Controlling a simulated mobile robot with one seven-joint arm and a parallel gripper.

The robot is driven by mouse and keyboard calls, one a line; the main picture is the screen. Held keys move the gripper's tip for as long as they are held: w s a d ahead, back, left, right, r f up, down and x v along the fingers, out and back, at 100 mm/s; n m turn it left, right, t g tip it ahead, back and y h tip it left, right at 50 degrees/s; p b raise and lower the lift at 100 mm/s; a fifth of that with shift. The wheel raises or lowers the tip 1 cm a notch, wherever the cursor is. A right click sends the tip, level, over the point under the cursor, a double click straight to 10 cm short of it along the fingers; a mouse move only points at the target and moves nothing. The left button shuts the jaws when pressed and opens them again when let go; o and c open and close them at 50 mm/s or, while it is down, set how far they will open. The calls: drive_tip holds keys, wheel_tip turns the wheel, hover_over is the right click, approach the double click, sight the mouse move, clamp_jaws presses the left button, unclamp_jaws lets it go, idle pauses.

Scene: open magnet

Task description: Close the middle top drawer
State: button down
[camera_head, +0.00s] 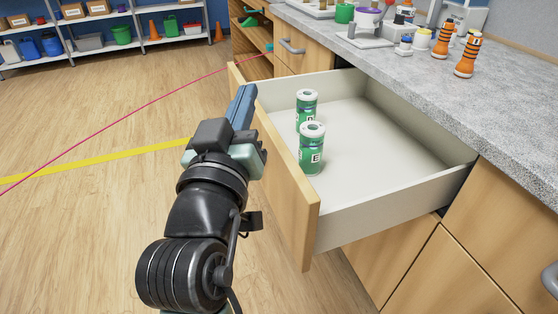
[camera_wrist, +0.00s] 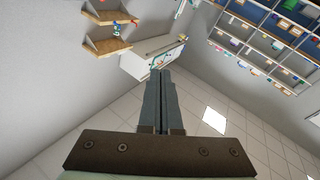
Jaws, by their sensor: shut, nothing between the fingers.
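The middle top drawer (camera_head: 390,130) stands pulled out from the wooden cabinet under the grey counter in the head view. Its wooden front (camera_head: 277,165) faces left, towards my arm. Two green cans stand upright in it, a nearer one (camera_head: 312,150) and a farther one (camera_head: 306,108). My gripper (camera_head: 242,103) is shut and empty, just outside the drawer front near its far end. I cannot tell whether it touches the front. In the wrist view my shut fingers (camera_wrist: 164,75) point up the picture, and the drawer does not show.
The counter (camera_head: 440,80) above holds several bottles and containers, including orange-and-black bottles (camera_head: 467,55). A closed drawer with a handle (camera_head: 292,46) is beyond the open one. Open wooden floor (camera_head: 90,230) lies left of my arm. Metal shelves (camera_head: 110,45) stand at the back left.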

drive_tip(key=s+a+f+n+g+h+p, duration=0.1)
drive_tip(key=s+f+n+g+h+p, duration=0.15)
drive_tip(key=f, duration=0.55)
drive_tip(key=s+a+f+n+g+h+p, duration=0.15)
drive_tip(key=f+p, duration=0.25)
drive_tip(key=f, duration=0.5)
drive_tip(key=s+a+f+n+p, duration=0.2)
drive_tip(key=s+f+n+p, duration=0.35)
drive_tip(key=s+n, duration=0.35)
drive_tip(key=m, duration=0.1)
approach(288, 215)
drive_tip(key=w+a, duration=0.2)
drive_tip(key=w, duration=0.1)
drive_tip(key=shift+t+h, duration=0.3)
drive_tip(key=shift+h, duration=0.1)
drive_tip(key=d, duration=0.1)
drive_tip(key=w+d, duration=0.1)
drive_tip(key=d, duration=0.1)
drive_tip(key=shift+w+d+f, duration=0.3)
drive_tip(key=shift+w, duration=0.1)
drive_tip(key=shift+w+d, duration=0.15)
drive_tip(key=shift+d, duration=0.25)
